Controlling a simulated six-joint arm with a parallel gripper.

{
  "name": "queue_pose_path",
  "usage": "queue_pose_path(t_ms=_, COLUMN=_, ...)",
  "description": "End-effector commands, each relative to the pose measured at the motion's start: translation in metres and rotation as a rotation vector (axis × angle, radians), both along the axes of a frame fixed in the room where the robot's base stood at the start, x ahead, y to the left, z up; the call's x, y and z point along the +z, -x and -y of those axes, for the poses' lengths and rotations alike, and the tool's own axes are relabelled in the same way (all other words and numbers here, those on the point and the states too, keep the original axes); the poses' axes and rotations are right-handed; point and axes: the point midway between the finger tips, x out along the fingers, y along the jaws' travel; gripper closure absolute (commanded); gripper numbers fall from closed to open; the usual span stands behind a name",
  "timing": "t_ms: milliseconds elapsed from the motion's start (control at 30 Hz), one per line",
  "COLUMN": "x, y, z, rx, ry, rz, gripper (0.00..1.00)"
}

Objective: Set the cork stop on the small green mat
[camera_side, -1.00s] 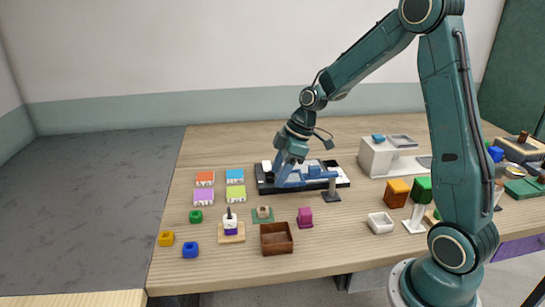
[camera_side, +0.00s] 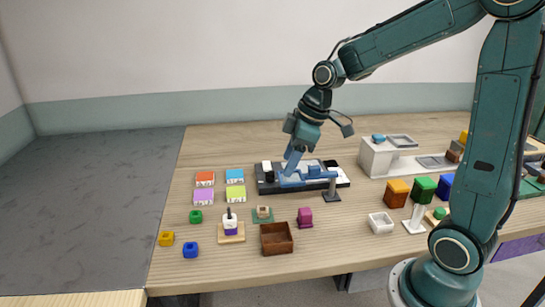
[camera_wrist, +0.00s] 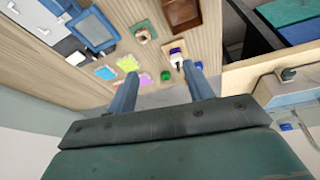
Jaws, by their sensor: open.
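The cork stop (camera_side: 263,211) is a small tan piece with a darker top. It sits on the small green mat (camera_side: 255,220), between the white bottle and the brown open box. In the wrist view the cork stop (camera_wrist: 143,37) shows as a round tan piece on the green mat (camera_wrist: 140,26). My gripper (camera_side: 292,161) is over the black and blue fixture, up and to the right of the mat in the side view, apart from the cork. In the wrist view my gripper (camera_wrist: 160,74) has its blue fingers spread, with nothing between them.
The blue fixture (camera_side: 313,172) stands on a black base behind the mat. The brown box (camera_side: 276,239) and a magenta block (camera_side: 305,217) are to the mat's right. A white and purple bottle (camera_side: 231,222) is to its left. Coloured tiles and small blocks lie farther left.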

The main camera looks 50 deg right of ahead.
Motion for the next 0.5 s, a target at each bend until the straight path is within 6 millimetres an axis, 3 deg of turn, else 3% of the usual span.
queue_pose_path(t_ms=200, x=0.033, y=0.040, z=-0.018, rx=-0.122, ry=0.016, rz=0.021, gripper=0.48)
queue_pose_path(t_ms=500, x=0.060, y=0.099, z=-0.034, rx=-0.302, ry=0.006, rz=0.060, gripper=0.48)
